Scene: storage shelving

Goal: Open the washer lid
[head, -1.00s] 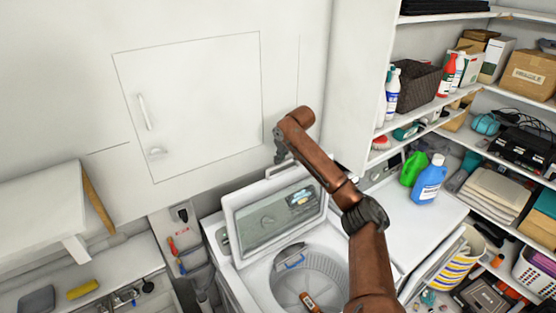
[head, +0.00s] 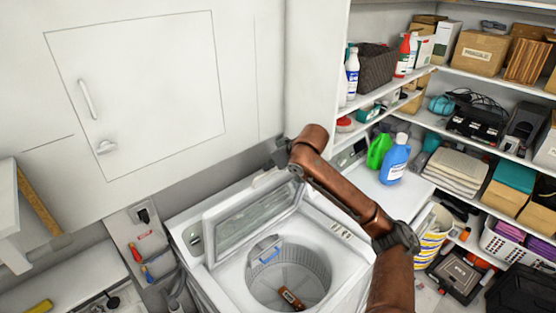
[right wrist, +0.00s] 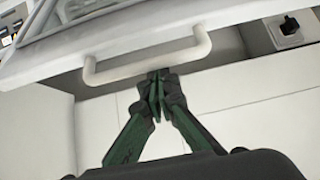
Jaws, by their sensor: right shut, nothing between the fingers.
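The washer (head: 345,245) is a white top-loader with its round drum (head: 285,270) exposed. Its lid (head: 250,212), a white frame with a glass pane, stands raised at the back of the opening, inner face toward me. My right gripper (right wrist: 157,82) is shut and empty; its green and dark fingers meet just below the lid's white bar handle (right wrist: 150,64) in the right wrist view. Whether they touch the handle is unclear. In the head view my right arm reaches over the washer's right side, and the fingers are mostly hidden near the lid's top edge. My left gripper is not in view.
A white wall cabinet (head: 140,85) is behind the washer. Blue (head: 395,160) and green (head: 379,150) bottles stand right of it on a white surface. Full shelves (head: 450,125) rise at the right. A brown object (head: 292,298) lies in the drum.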

